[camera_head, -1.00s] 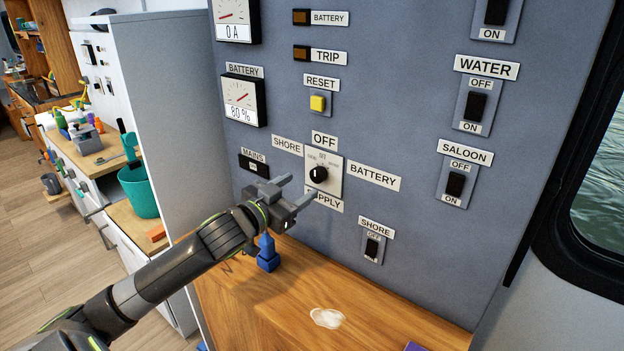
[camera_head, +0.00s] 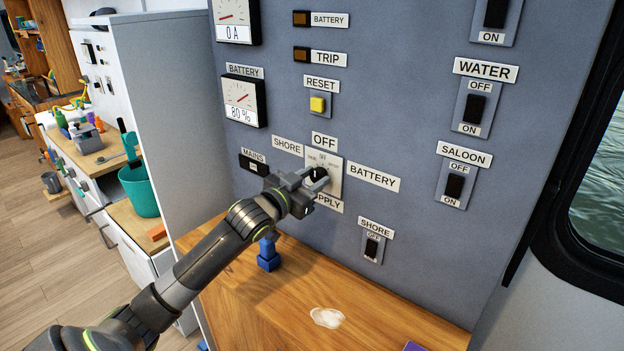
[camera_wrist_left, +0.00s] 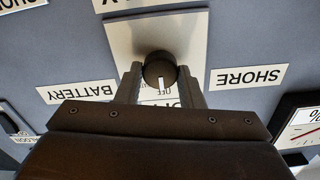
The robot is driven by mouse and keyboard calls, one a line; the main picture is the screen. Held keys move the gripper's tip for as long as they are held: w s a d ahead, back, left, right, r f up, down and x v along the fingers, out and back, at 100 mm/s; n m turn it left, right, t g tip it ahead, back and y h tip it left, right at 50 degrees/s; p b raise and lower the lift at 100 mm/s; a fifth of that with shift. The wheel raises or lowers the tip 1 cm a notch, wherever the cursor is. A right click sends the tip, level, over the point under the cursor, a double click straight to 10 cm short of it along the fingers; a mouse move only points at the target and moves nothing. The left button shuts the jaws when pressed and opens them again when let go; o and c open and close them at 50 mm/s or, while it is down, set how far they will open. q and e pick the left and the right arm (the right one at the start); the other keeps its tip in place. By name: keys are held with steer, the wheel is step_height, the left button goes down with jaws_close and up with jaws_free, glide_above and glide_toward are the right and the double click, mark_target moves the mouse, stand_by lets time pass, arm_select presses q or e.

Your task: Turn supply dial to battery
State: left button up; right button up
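The supply dial (camera_head: 319,173) is a round black knob on a light plate on the grey panel. OFF is printed above it, SHORE to its upper left and BATTERY (camera_head: 372,177) to its right. In the left wrist view, which shows the panel upside down, the knob's white line (camera_wrist_left: 162,84) points to OFF. My left gripper (camera_head: 314,179) is at the dial with one finger on each side of the knob. The fingers are apart and very close to the knob; firm contact is not clear. My right gripper is not in view.
A reset button (camera_head: 317,103) is above. A blue object (camera_head: 268,255) stands on the wooden counter (camera_head: 275,303) under my left arm.

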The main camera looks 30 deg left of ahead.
arm_select(q)
steer(key=c, duration=0.4)
steer(key=shift+c, duration=0.2)
steer(key=shift+m, duration=0.3)
steer(key=m, duration=0.3)
steer(key=shift+f+m+b, duration=0.1)
steer(key=shift+m+b, duration=0.2)
steer(key=shift+b, duration=0.1)
steer(key=m+b, duration=0.1)
steer(key=m, duration=0.3)
steer(key=shift+m, duration=0.3)
steer(key=o, duration=1)
steer(key=shift+s, duration=0.15)
